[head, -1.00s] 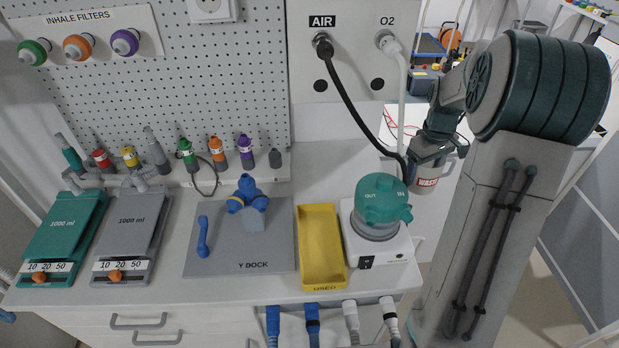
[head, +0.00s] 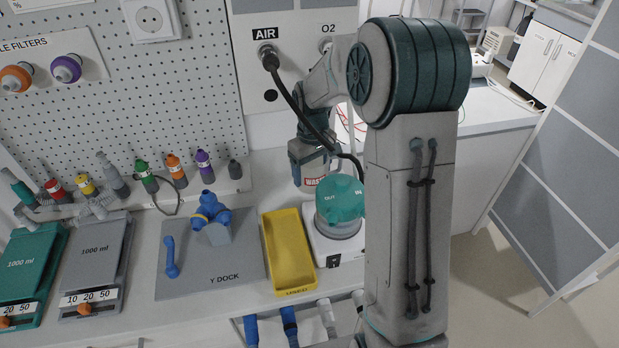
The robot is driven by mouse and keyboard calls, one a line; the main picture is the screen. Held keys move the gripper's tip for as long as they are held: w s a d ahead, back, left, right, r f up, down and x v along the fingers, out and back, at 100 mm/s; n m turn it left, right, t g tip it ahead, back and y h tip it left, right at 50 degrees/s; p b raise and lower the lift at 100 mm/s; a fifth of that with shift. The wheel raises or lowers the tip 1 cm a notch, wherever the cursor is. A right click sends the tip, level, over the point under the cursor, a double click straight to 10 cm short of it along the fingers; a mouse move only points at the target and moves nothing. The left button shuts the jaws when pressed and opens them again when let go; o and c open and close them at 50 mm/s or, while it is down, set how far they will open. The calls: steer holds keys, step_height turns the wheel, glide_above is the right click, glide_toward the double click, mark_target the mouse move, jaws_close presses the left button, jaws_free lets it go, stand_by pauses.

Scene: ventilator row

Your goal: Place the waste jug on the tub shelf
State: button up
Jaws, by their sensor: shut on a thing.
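The waste jug (head: 310,178) is a grey container with a red and white "WASTE" label. It shows in the head view behind the teal-topped humidifier, partly hidden by it. My gripper (head: 312,150) points down at the jug's top and is shut on it; the fingertips are hard to make out behind my own arm. I cannot tell whether the jug is clear of the surface below. No tub shelf can be made out in this view.
The humidifier (head: 340,203) stands close in front of the jug. A black hose (head: 300,100) runs from the AIR outlet down past the jug. A yellow tray (head: 287,250) and the grey Y dock (head: 190,270) lie to the left. Open floor (head: 500,285) shows at right.

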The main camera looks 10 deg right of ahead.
steer(key=shift+a, duration=0.5)
steer(key=shift+d+f+p, duration=0.1)
steer(key=shift+f+p, duration=0.2)
steer(key=shift+f, duration=1.45)
steer(key=shift+f, duration=0.2)
steer(key=o, duration=1)
steer(key=shift+r, duration=0.2)
